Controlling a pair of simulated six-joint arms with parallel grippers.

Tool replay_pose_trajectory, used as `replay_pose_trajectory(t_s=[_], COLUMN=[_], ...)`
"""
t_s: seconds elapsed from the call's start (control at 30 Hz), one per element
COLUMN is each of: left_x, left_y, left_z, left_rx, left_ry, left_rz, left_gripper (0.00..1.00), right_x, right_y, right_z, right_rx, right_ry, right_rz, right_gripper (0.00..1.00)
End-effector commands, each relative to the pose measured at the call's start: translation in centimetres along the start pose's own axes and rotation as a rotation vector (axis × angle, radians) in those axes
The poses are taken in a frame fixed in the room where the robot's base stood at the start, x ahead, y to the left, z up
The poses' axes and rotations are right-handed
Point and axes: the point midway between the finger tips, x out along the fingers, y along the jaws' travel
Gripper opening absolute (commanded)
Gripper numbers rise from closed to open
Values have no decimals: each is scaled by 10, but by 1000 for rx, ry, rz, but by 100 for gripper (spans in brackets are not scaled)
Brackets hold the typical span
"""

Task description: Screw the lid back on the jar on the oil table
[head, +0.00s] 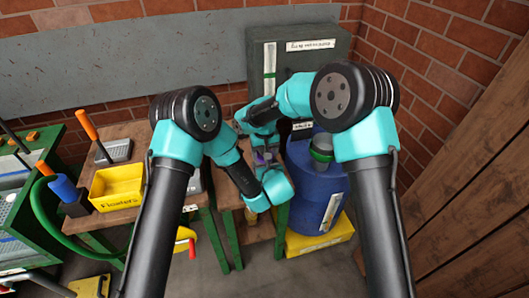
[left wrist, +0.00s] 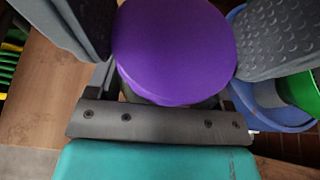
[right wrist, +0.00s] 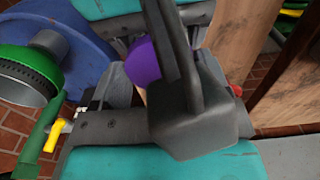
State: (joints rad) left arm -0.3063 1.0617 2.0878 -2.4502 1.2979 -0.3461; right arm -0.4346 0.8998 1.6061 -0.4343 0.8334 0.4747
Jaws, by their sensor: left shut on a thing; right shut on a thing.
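The purple lid (left wrist: 175,50) fills the space between the fingers of my left gripper (left wrist: 182,42), which is shut on it. The lid shows small in the head view (head: 261,157), over the small wooden table (head: 229,192), with both grippers meeting there. In the right wrist view the lid (right wrist: 143,62) sits over a pale strip of the jar (right wrist: 142,96). My right gripper (right wrist: 145,88) is shut on the jar below the lid. A dark grey part hides much of the jar and one finger. I cannot tell whether the lid's threads are engaged.
A blue drum (head: 312,190) with a green funnel (head: 321,147) on top stands close to the right, over a yellow tray (head: 318,241). A grey cabinet (head: 262,60) stands behind. At left, a yellow bin (head: 116,184) marked "Floaters" sits on another table. A brick wall closes the back.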

Motion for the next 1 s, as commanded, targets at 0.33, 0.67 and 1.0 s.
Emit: replay_pose_trajectory(t_s=[0.33,0.67,1.0], left_x=[1,2,2], left_y=[0,1,1], left_z=[2,2,3], left_rx=[-3,-3,-4], left_ry=[-3,-3,-3], left_rz=[2,3,4], left_gripper=[32,32,8], right_x=[7,13,18], right_y=[0,0,0], right_z=[3,4,5], right_rx=[0,0,1], right_ry=[-10,-14,-16], right_rz=[1,1,0], right_gripper=[48,48,74])
